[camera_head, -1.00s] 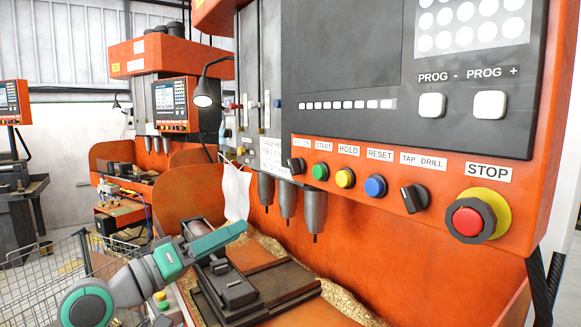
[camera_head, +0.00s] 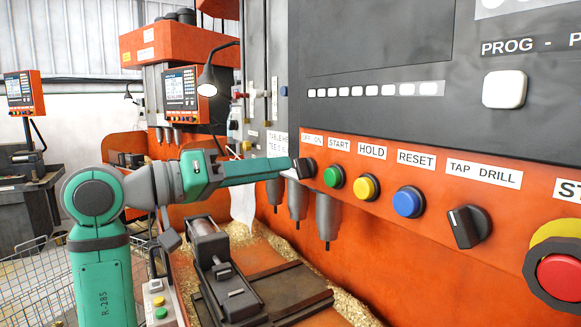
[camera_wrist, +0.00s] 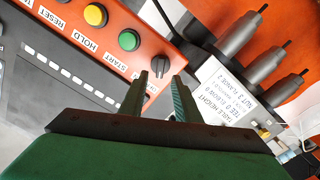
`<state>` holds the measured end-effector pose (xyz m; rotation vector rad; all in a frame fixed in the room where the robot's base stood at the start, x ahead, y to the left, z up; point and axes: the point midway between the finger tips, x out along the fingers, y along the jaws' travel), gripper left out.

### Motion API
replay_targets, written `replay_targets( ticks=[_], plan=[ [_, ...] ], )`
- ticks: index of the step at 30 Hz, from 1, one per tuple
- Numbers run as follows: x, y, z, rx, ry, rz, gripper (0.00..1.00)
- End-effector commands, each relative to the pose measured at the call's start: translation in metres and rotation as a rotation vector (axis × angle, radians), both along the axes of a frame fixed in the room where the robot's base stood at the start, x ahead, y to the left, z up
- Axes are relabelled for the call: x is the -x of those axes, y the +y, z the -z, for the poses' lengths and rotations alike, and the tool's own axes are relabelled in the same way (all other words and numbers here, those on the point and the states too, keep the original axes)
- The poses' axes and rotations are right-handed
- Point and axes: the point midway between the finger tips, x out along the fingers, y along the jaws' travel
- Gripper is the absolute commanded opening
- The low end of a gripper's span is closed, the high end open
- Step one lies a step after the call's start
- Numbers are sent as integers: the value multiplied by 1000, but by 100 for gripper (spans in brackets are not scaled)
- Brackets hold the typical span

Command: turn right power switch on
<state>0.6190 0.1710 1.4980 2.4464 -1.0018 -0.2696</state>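The power switch is a black rotary knob (camera_head: 306,168) under the "OFF ON" label on the orange panel of the right machine. My gripper (camera_head: 286,165) reaches in from the left, its tips close beside the knob. In the wrist view, the two fingers of my gripper (camera_wrist: 168,75) stand apart with a gap between them, and the knob (camera_wrist: 160,63) is at their tips. I cannot tell whether they touch it, nor which way its pointer faces.
Green START (camera_head: 334,177), yellow HOLD (camera_head: 366,187) and blue RESET (camera_head: 408,202) buttons sit right of the knob. Farther right are the TAP DRILL knob (camera_head: 468,227) and red STOP button (camera_head: 562,277). Drill spindles (camera_head: 327,220) hang below the panel.

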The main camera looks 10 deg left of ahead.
Motion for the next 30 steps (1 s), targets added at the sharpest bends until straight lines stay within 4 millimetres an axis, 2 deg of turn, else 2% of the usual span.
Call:
replay_targets(
  ticks=[3, 9, 20, 24, 30],
  plan=[
    [-14, -15, 0, 0, 0, 2, 30],
    [-28, -30, 0, 0, -1, 5, 30],
    [-31, -33, 0, 0, -1, 5, 30],
    [-31, -33, 0, -1, -1, 4, 0],
    [-31, -32, 0, -1, -2, 4, 0]
  ],
)
